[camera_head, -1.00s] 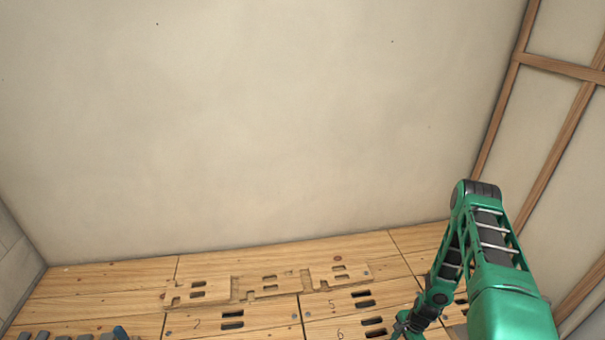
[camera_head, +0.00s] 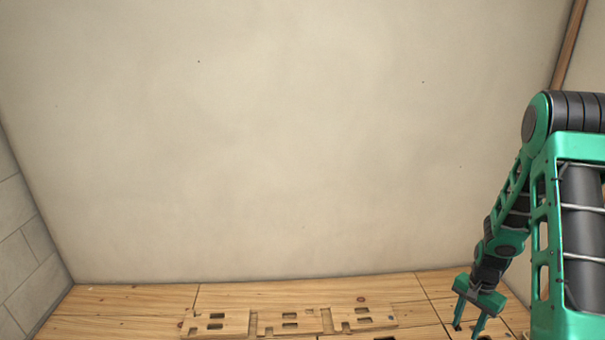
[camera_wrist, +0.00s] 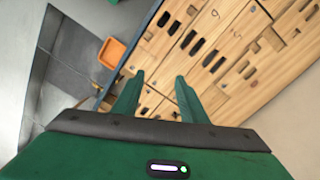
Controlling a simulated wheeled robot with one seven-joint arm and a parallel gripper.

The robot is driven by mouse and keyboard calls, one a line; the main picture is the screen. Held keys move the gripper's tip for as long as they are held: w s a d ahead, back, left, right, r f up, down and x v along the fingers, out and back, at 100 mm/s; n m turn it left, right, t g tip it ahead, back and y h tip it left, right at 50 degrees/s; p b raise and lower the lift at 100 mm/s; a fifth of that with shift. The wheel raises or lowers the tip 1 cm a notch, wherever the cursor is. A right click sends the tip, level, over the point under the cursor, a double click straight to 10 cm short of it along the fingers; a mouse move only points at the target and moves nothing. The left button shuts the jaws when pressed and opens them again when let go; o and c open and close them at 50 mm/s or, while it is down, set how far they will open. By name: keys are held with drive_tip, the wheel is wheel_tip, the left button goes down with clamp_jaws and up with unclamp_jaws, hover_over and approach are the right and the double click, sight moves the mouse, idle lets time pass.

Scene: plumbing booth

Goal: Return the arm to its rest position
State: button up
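My green arm stands at the right side of the head view, bent at a black joint with its forearm pointing down. My gripper (camera_head: 468,318) hangs at its end over the right part of the wooden panel (camera_head: 120,302). Its two green fingers are apart with nothing between them. In the wrist view, the gripper (camera_wrist: 158,84) is also open and empty, with the slotted wooden panel (camera_wrist: 225,50) beyond the fingertips. I cannot tell the exact gap between the fingers and the panel.
A plain beige wall (camera_head: 270,140) fills the back, with a grey block wall (camera_head: 25,250) at left and a wooden beam (camera_head: 568,45) at right. The wrist view shows an orange bin (camera_wrist: 112,52) on the grey floor (camera_wrist: 60,100) beside the panel.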

drive_tip(key=s+a+r+n, duration=0.1)
drive_tip(key=s+r, duration=0.4)
drive_tip(key=r, duration=0.6)
drive_tip(key=s+a+r+n, duration=0.2)
drive_tip(key=s+r, duration=0.2)
drive_tip(key=r, duration=0.7)
drive_tip(key=s+a+r+n, duration=0.1)
drive_tip(key=s+a+r, duration=0.2)
drive_tip(key=s+r, duration=0.2)
drive_tip(key=s+a+r+n, duration=0.1)
drive_tip(key=s+a+r, duration=0.2)
drive_tip(key=s, duration=0.9)
wheel_tip(320, 180, up, 2)
drive_tip(key=shift+a+n+t, duration=0.3)
drive_tip(key=shift+a+t, duration=0.1)
drive_tip(key=shift+w+f, duration=0.25)
drive_tip(key=shift+w, duration=0.3)
